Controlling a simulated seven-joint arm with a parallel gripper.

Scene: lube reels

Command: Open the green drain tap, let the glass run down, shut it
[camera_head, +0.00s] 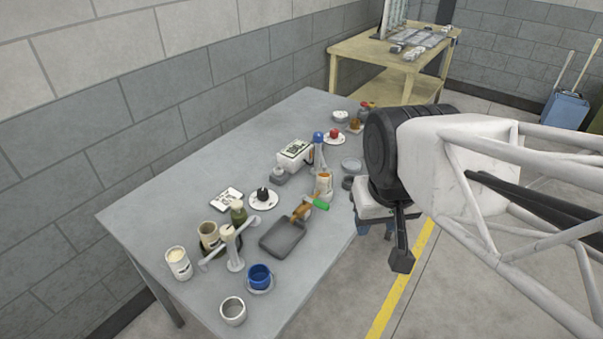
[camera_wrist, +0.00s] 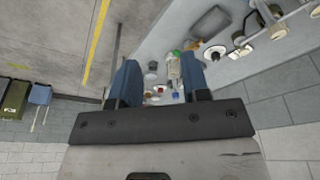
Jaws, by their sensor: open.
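The green tap handle (camera_head: 321,204) sticks out low beside a clear glass with a pale label (camera_head: 324,183), near the table's front edge. An orange-brown part (camera_head: 301,212) reaches from there toward a dark grey tray (camera_head: 283,239). The liquid level and the tap's setting are too small to tell. In the wrist view the glass (camera_wrist: 173,68) shows just beyond and between my fingertips, and the tray (camera_wrist: 211,21) lies farther up. My gripper (camera_head: 376,231) is open and empty, to the right of the glass and apart from it; its blue fingers (camera_wrist: 160,78) are spread.
A blue-capped bottle (camera_head: 319,146) and a white box (camera_head: 295,155) stand behind the glass. A cream stand with arms (camera_head: 233,250), a blue cup (camera_head: 260,276) and several pots crowd the near left. Dishes with red items lie at the far end. Open floor lies right of the table.

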